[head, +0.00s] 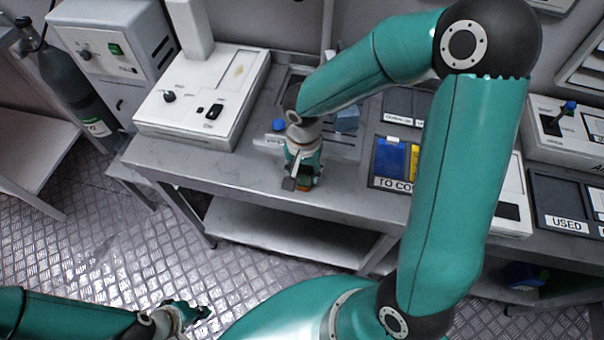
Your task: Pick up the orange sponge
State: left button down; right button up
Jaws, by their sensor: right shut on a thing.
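The orange sponge (306,185) shows only as a small orange patch at the front part of the grey workbench (240,165). My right gripper (301,181) points down over it and is shut on it. The fingers hide most of the sponge, and I cannot tell whether it still touches the bench top. My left gripper (190,314) is low at the bottom left, over the metal floor and far from the sponge. Its fingers are too small and angled to show whether they are open or shut.
A white instrument (205,105) stands on the bench to the left of my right gripper. A labelled tray (375,184) with blue and yellow items lies to the right. A blue knob (278,125) and a blue piece (346,119) are behind the gripper. A gas cylinder (70,90) stands far left.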

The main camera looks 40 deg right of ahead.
aim_at(304, 173)
notch_tip(304, 173, up, 20)
jog(key=p, duration=0.1)
dwell(0.5)
